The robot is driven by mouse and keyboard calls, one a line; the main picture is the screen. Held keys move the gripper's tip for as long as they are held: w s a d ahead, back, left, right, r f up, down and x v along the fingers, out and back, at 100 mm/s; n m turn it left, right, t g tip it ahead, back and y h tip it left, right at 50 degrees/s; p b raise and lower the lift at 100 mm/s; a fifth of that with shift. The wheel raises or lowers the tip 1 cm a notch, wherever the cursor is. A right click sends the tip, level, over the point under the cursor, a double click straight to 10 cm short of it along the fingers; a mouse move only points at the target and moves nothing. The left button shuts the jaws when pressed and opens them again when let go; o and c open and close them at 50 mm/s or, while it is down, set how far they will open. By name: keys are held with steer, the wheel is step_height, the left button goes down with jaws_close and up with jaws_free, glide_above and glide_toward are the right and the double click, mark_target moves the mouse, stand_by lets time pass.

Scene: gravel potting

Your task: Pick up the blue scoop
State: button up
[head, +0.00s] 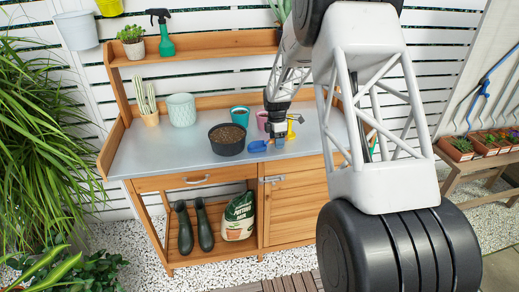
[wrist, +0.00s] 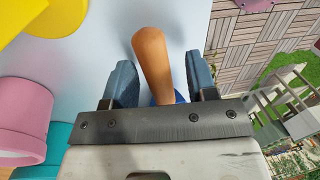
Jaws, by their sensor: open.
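The blue scoop (head: 257,146) lies on the grey bench top, right of the black pot of dark fill. In the wrist view its orange-brown wooden handle (wrist: 151,60) extends between my two fingers, and only a bit of its blue part shows below. My gripper (head: 279,140) is over the scoop's right end, pointing down. In the wrist view my gripper (wrist: 160,82) is open, with a finger on each side of the handle and gaps visible. My gripper body hides most of the scoop's blue part there.
The black pot (head: 227,139) stands close left of the scoop. A teal pot (head: 240,116) and a pink pot (head: 262,119) stand behind. A yellow object (head: 291,131) is just right of my gripper. The bench top's left front (head: 150,158) is clear.

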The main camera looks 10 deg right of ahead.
stand_by(0.3)
jaws_close()
steer(key=shift+r, duration=0.2)
steer(key=shift+r, duration=0.5)
steer(key=shift+s+r, duration=0.15)
steer(key=shift+r, duration=0.45)
steer(key=shift+s+r, duration=0.15)
steer(key=shift+r, duration=0.4)
steer(key=s+a+r, duration=0.1)
steer(key=s, duration=1.4)
steer(key=shift+s+a+r, duration=0.15)
steer(key=shift+a+r, duration=0.05)
steer(key=shift+a, duration=0.05)
